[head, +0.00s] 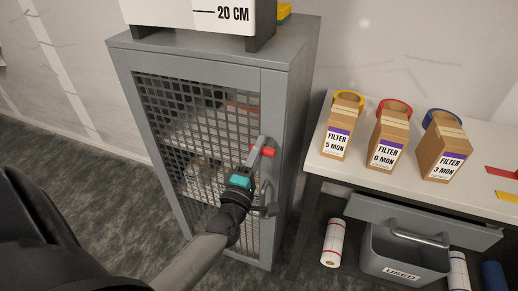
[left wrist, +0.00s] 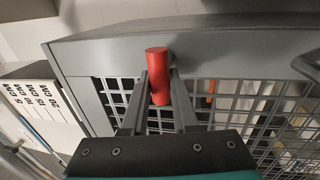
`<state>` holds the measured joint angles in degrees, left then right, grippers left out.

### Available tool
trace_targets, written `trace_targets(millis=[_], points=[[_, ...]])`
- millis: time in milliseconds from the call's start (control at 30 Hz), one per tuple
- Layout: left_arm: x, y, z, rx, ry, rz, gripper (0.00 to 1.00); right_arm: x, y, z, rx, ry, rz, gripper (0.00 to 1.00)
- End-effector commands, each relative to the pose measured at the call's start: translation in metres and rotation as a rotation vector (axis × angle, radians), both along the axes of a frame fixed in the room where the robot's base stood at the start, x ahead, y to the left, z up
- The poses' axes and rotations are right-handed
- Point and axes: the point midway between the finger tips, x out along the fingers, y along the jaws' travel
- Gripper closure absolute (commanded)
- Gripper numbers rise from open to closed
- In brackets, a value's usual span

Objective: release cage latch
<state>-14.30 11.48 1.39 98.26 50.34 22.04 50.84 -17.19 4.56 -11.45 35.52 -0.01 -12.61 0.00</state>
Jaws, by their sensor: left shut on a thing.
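The grey cage (head: 200,58) is a tall cabinet with a mesh door (head: 185,150); the door looks closed. A red latch (head: 267,152) sticks out at the door's right edge, at upper-middle height. My left gripper (head: 261,146) reaches up from below and is shut on the latch. In the left wrist view the red latch (left wrist: 157,62) stands between the two grey fingers, which touch it on both sides. Its base is partly hidden by the fingers. My right gripper is not in view.
A grey handle (head: 268,208) sits below the latch. A white board marked 20 CM (head: 190,14) stands on the cage. The white table (head: 470,190) to the right holds three filter boxes (head: 388,140). A grey USED bin (head: 400,255) and rolls lie beneath.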

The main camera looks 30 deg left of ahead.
Motion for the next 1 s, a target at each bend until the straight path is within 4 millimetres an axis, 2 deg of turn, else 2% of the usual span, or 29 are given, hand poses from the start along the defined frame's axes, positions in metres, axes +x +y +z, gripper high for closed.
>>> trace_targets(millis=[433,467,700,1000], points=[[0.0004,0.0001,0.0006,-0.015,-0.005,0.000,1.00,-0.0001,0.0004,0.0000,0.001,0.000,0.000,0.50],[0.0004,0.0001,0.0006,-0.015,-0.005,0.000,0.69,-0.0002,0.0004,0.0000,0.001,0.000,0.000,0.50],[0.0002,0.0001,0.0004,-0.012,-0.004,0.000,0.43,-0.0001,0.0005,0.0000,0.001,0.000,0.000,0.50],[-0.0019,-0.0005,-0.0007,-0.010,-0.001,0.000,0.43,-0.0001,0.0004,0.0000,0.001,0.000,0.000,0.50]])
